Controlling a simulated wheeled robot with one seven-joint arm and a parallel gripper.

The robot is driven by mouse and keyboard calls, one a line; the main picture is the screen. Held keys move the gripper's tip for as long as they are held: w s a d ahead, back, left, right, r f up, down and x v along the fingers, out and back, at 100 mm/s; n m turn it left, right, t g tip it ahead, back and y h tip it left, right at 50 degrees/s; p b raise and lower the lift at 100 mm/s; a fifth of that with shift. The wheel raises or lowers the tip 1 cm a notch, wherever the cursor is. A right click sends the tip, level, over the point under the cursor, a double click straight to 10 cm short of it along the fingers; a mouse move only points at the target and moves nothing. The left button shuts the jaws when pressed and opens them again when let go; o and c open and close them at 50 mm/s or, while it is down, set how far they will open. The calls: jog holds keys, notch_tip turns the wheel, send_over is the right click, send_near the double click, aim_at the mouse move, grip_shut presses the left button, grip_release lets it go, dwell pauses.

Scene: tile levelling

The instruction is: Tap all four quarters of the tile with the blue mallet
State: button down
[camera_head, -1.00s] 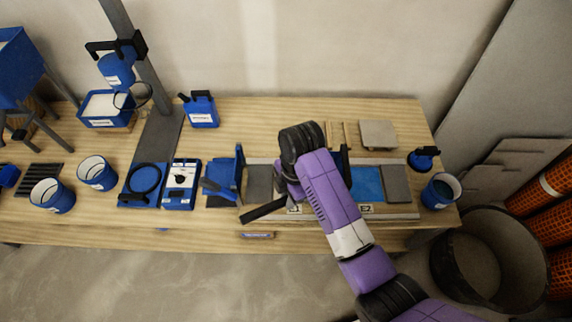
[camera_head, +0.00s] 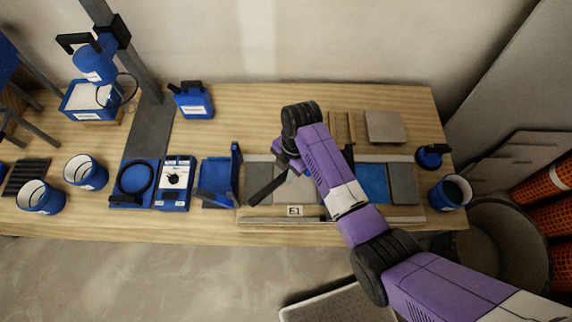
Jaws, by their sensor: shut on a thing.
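My gripper (camera_head: 287,165) is over the left part of the tiling board (camera_head: 275,220), its fingers mostly hidden by my purple arm. It is shut on a dark bar (camera_head: 267,187), which looks like the mallet's handle and slants down to the left. I cannot make out a blue mallet head. A pale grey tile surface (camera_head: 297,190) shows under the gripper, partly covered by my arm. Darker grey tiles lie at the board's left end (camera_head: 256,174) and right end (camera_head: 403,184), with a blue patch (camera_head: 372,182) beside the right one.
A blue holder (camera_head: 216,181) and a blue-and-white device (camera_head: 175,182) stand left of the board. A loose tile (camera_head: 385,126) lies behind it. A blue cup (camera_head: 449,192) and a blue suction-type tool (camera_head: 431,156) are at right. A grey tray (camera_head: 340,305) lies on the floor.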

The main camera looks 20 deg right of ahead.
notch_tip(320, 180, down, 8)
jog(key=b, duration=0.7)
jog(key=shift+f+b, duration=0.2)
jog(key=shift+b, duration=0.15)
notch_tip(320, 180, up, 5)
jog(key=p, duration=0.4)
jog(key=shift+f, duration=0.2)
notch_tip(320, 180, down, 5)
jog(key=b, duration=0.3)
jog(key=shift+f+b, duration=0.2)
jog(key=shift+b, duration=0.2)
notch_tip(320, 180, up, 6)
jog(key=p, duration=0.5)
jog(key=shift+f, duration=0.25)
